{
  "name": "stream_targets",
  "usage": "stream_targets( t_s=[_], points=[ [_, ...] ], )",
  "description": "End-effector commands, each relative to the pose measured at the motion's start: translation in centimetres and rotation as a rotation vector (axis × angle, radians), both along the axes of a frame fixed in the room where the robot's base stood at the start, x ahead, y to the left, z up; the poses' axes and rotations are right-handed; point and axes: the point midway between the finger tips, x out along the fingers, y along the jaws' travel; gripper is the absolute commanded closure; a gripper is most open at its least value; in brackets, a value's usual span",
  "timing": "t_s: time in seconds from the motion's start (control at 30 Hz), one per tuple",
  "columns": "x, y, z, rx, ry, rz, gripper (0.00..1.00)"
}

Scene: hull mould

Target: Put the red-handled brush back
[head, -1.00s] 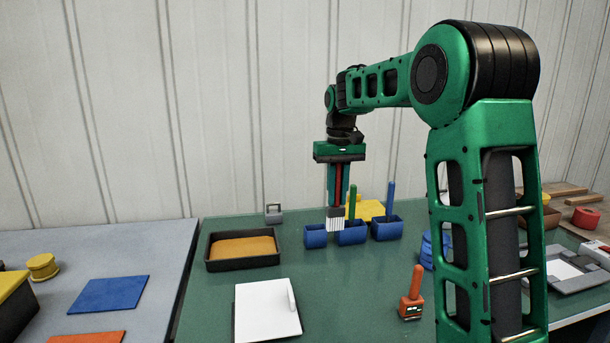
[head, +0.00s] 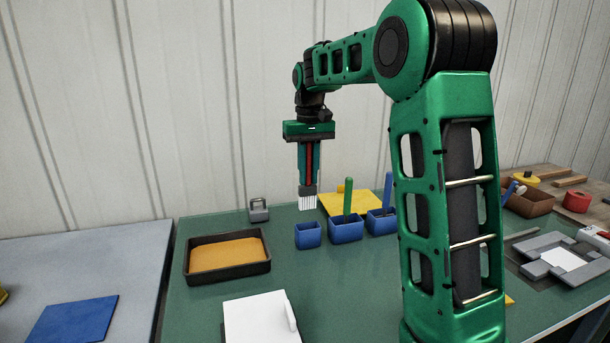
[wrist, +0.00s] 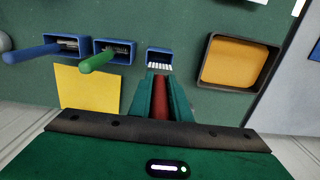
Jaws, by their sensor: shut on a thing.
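My gripper (head: 309,165) is shut on the red-handled brush (head: 309,158), which hangs upright with its white bristles (head: 307,203) down. The bristles are above the leftmost blue holder (head: 308,236), which looks empty in the head view. In the wrist view the red handle (wrist: 160,97) lies between the fingers, and the bristles overlap part of the same blue holder (wrist: 160,52). I cannot tell the exact gap between them. The middle blue holder (head: 345,231) has a green-handled brush (head: 348,195). The right holder (head: 379,224) has a blue-handled brush (head: 387,190).
A black tray of orange-brown material (head: 190,262) lies left of the holders. A yellow sheet (head: 345,203) lies behind them. A white board (head: 258,318) is at the front, and a grey weight-like block (head: 259,211) at the back. Green tabletop is free in front of the holders.

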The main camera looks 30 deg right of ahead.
Motion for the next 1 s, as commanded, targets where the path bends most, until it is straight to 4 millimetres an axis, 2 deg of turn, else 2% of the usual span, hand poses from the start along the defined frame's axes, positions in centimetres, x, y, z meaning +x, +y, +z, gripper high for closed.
stream_targets(
  t_s=[0.27, 1.0],
  points=[
    [-0.2, -0.1, -1.4, 0.0, 0.002, -0.001, 1.0],
    [-0.2, -0.1, -8.9, 0.0, 0.001, -0.001, 1.0]
  ],
)
